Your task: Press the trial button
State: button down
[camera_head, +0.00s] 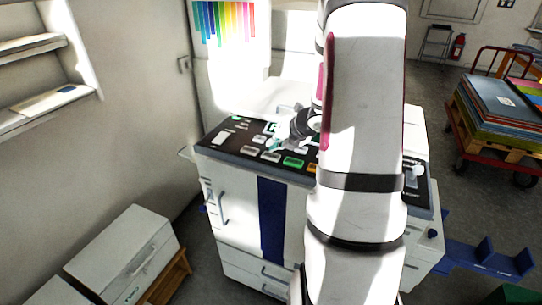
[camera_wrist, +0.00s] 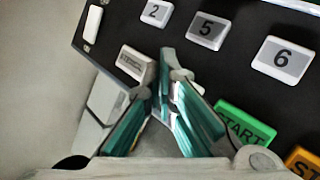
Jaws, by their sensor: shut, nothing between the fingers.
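The control panel (camera_head: 226,147) is a dark top with several buttons on a white machine. In the wrist view, a white button with a small grey label (camera_wrist: 135,64) lies just left of my fingertips; its text is too blurred to read. Another pale button (camera_wrist: 186,89) is partly hidden behind my fingers. I cannot tell which is the trial button. My gripper (camera_wrist: 164,62) is shut and empty, its teal fingertips together over the panel between these buttons. Contact cannot be told. In the head view my gripper (camera_head: 275,144) is above the panel's front part.
A green START button (camera_wrist: 242,122) and an orange button (camera_wrist: 303,160) are right of my fingers. A wall stands left of the machine; a loaded cart (camera_head: 487,137) is at right.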

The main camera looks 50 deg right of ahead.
aim_at(273, 154)
jog(key=shift+f, duration=0.15)
dwell(0.7)
jog(key=shift+f+b, duration=0.3)
jog(key=shift+b, duration=0.1)
jog(key=shift+f+b, duration=0.4)
dwell(0.6)
jog(key=shift+r, duration=0.1)
jog(key=shift+r+p, duration=0.7)
jog(key=shift+r, duration=0.05)
jog(key=shift+r, duration=0.1)
notch_tip(273, 154, up, 5)
jog(key=p, duration=0.4)
dwell(0.3)
